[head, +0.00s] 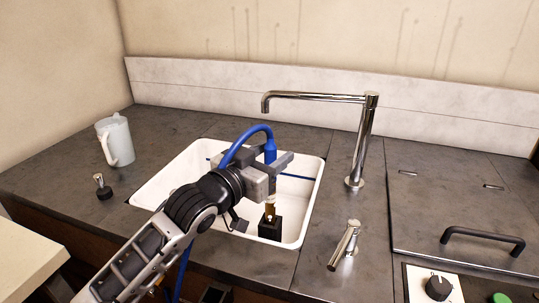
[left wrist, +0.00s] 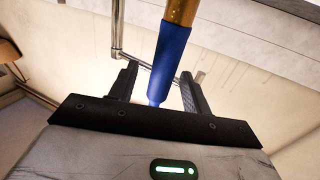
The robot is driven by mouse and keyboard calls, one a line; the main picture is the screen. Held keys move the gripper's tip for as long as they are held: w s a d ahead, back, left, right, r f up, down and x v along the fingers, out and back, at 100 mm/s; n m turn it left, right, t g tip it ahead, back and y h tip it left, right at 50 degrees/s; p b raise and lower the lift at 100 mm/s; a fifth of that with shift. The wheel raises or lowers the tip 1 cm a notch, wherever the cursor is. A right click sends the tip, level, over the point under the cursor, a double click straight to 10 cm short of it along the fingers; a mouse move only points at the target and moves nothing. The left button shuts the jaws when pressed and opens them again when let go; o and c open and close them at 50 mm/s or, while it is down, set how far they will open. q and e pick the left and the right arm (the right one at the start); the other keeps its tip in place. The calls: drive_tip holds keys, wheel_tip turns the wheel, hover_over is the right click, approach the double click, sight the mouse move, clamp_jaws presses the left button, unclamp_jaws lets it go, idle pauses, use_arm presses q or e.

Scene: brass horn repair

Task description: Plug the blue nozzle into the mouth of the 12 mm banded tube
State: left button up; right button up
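The blue nozzle (head: 270,153) is upright over the sink, with a blue hose looping from its top. My left gripper (head: 273,163) has its fingers on either side of the nozzle. In the left wrist view the nozzle (left wrist: 170,62) stands between the spread fingers (left wrist: 158,78), with a gap showing on its left side. A brass tube (head: 270,211) stands upright in a black block in the sink. In the left wrist view the tube (left wrist: 181,11) appears right at the nozzle's end; how deep they join is hidden. I cannot make out the band. My right gripper is out of view.
The white sink (head: 313,180) surrounds the black block (head: 271,229). A tall chrome faucet (head: 363,140) and a short chrome fitting (head: 344,245) stand to its right. A pale jug (head: 115,140) and a small dark-based object (head: 103,188) are on the left counter.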

use_arm(q)
drive_tip(key=shift+s+a+f, duration=0.1)
drive_tip(key=shift+a, duration=0.05)
drive_tip(key=b+v, duration=0.2)
drive_tip(key=v, duration=1.3)
drive_tip(key=shift+s+a, duration=0.15)
drive_tip(key=shift+s, duration=0.15)
